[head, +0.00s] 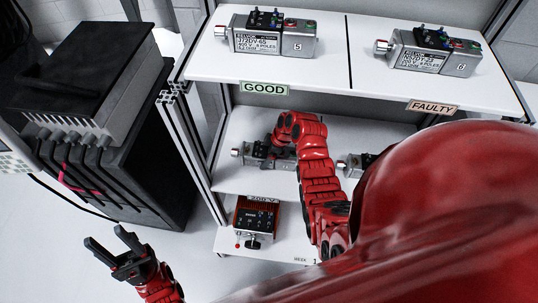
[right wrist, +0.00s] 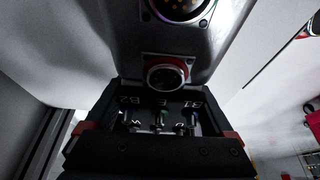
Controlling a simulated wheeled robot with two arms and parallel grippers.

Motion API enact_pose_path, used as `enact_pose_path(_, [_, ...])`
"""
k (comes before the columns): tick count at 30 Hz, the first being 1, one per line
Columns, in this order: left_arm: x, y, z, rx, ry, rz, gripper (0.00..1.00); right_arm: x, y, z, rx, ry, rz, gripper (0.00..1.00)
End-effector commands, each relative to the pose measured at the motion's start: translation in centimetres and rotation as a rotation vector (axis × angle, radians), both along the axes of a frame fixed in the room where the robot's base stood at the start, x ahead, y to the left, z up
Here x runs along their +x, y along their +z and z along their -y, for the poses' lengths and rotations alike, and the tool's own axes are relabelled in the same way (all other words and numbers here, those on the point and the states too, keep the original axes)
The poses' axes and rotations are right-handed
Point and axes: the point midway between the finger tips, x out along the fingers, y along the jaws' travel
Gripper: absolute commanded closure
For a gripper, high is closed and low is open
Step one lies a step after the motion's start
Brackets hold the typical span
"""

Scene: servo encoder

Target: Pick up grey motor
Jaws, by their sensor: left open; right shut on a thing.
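A grey motor (head: 250,152) lies on the middle shelf at its left side, partly hidden by my right arm. My right gripper (head: 277,153) reaches in over it and is shut on it. In the right wrist view the motor's grey body (right wrist: 165,45) fills the middle, with round connectors facing the camera. My right gripper also shows there as dark jaws (right wrist: 155,135) with red edges. A second grey motor (head: 352,163) on the same shelf is mostly hidden behind my right arm. My left gripper (head: 107,238) is open and empty at the lower left, over the floor.
The top shelf (head: 345,85) holds grey motors marked 5 (head: 272,34) and 6 (head: 432,50), above GOOD (head: 264,88) and FAULTY (head: 433,107) labels. A red-and-black box (head: 255,218) stands on the lower shelf. Black equipment (head: 90,90) stands left of the rack.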

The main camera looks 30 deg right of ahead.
Motion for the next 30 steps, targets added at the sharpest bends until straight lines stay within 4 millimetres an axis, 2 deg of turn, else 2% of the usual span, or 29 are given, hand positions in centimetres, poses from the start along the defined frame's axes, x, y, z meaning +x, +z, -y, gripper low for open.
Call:
enact_pose_path(1, [0.0, 0.0, 0.0, 0.0, 0.0, 0.0, 0.5, 0.0, 0.0, 0.0, 0.0, 0.0, 0.0, 0.9])
enact_pose_path(3, [0.0, 0.0, 0.0, 0.0, 0.0, 0.0, 0.5, 0.0, 0.0, 0.0, 0.0, 0.0, 0.0, 1.0])
enact_pose_path(17, [0.0, -0.1, 0.0, 0.0, 0.0, 0.0, 0.5, 0.2, 0.6, 0.0, 0.0, 0.0, 0.004, 1.0])
enact_pose_path(23, [0.0, -0.5, 0.0, 0.0, 0.0, 0.0, 0.5, 0.2, 2.4, 0.0, -0.001, 0.0, 0.006, 1.0])
enact_pose_path(30, [0.0, -1.3, 0.0, 0.0, 0.0, 0.0, 0.5, 0.3, 6.5, 0.0, -0.002, 0.001, 0.011, 1.0])
